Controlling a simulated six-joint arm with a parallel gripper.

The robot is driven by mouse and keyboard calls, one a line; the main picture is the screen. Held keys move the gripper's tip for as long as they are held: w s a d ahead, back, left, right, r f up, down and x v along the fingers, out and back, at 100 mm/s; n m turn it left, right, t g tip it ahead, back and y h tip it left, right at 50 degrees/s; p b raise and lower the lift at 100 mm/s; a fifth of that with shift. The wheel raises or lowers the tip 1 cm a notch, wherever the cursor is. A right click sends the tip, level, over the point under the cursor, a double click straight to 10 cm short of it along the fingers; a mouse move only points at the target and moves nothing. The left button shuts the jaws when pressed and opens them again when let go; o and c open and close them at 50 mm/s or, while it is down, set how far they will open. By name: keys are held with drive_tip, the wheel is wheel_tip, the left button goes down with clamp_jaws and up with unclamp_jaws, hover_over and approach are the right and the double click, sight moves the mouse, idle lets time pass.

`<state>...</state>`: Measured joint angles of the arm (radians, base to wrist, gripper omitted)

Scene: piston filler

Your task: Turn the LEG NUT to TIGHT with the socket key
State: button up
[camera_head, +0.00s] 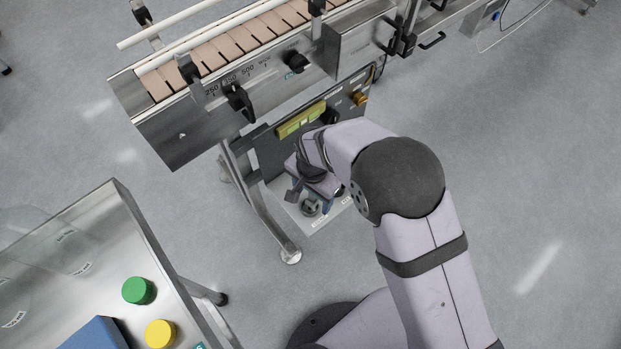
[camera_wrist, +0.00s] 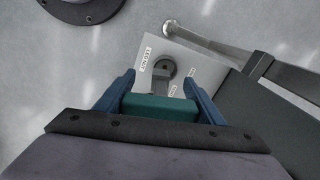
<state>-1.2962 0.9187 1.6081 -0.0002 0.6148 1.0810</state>
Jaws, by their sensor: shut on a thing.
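My gripper (camera_wrist: 159,78) has its two blue fingers shut on the teal handle of the socket key (camera_wrist: 160,107) in the wrist view. A short grey arm of the key runs from the handle to a round dark grey head (camera_wrist: 164,68) over the white label plate (camera_wrist: 205,66). The leg nut itself is hidden or cannot be told apart from that head, so I cannot tell how far the key is seated. In the head view, my gripper (camera_head: 311,196) is low beside the machine's leg, above the white plate (camera_head: 290,207).
A conveyor (camera_head: 235,75) stands above and behind, with a dark control panel (camera_head: 290,140) close to my wrist. A slanted metal leg (camera_head: 262,210) ends in a round foot left of the plate. A steel table (camera_head: 120,215) with green and yellow caps is at lower left.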

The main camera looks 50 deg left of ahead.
drive_tip(key=shift+d+r+p, duration=0.45)
drive_tip(key=shift+r+p, duration=0.2)
drive_tip(key=shift+d+r+p, duration=0.45)
drive_tip(key=shift+r+p, duration=0.15)
